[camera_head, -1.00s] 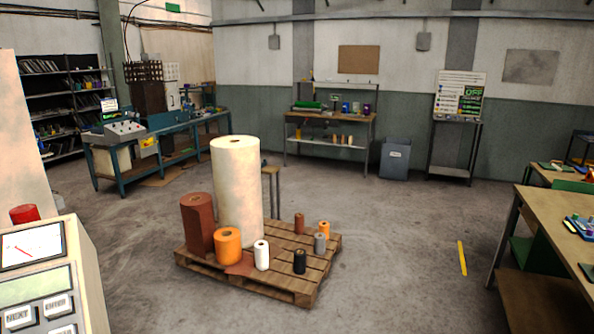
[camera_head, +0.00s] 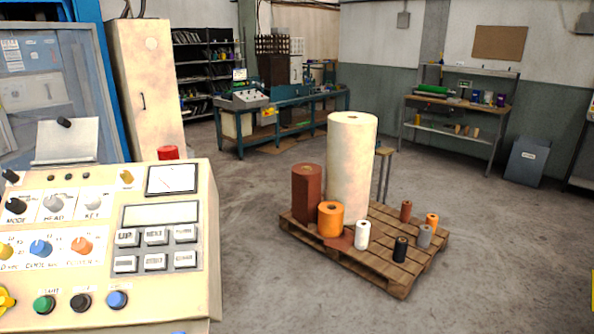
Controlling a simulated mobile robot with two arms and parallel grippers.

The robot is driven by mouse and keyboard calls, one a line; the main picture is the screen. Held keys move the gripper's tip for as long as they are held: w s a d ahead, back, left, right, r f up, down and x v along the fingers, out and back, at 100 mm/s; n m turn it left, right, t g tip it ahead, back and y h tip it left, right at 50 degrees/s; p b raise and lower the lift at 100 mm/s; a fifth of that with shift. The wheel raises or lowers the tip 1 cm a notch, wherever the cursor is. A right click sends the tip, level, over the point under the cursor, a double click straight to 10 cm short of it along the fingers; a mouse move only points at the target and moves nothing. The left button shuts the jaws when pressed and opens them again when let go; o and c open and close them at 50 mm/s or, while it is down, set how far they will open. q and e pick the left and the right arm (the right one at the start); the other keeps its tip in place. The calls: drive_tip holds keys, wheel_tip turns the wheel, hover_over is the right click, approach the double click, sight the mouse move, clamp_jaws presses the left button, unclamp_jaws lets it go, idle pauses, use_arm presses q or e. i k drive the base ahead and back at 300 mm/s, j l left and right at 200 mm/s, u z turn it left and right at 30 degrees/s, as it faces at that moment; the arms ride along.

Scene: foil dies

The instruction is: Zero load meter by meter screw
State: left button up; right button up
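A cream control panel (camera_head: 188,298) fills the lower left of the head view. An analog load meter (camera_head: 172,180) with a white face and a thin needle sits at its top right corner. A meter screw cannot be made out at this size. Below the meter are a blank display (camera_head: 160,215) and several grey buttons labelled UP, NEXT and others. To the left are knobs, among them MODE, HEAD and KEY, and a small orange knob (camera_head: 127,178) beside the meter. Neither of my grippers is in view.
A red button (camera_head: 168,153) stands on top of the panel. A pallet (camera_head: 395,284) with several foil rolls and a tall white roll (camera_head: 350,160) stands on the floor to the right. A cream cabinet (camera_head: 146,90) is behind the panel. Floor between panel and pallet is clear.

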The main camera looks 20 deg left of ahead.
sight(125, 176)
drive_tip(key=u, duration=1.9)
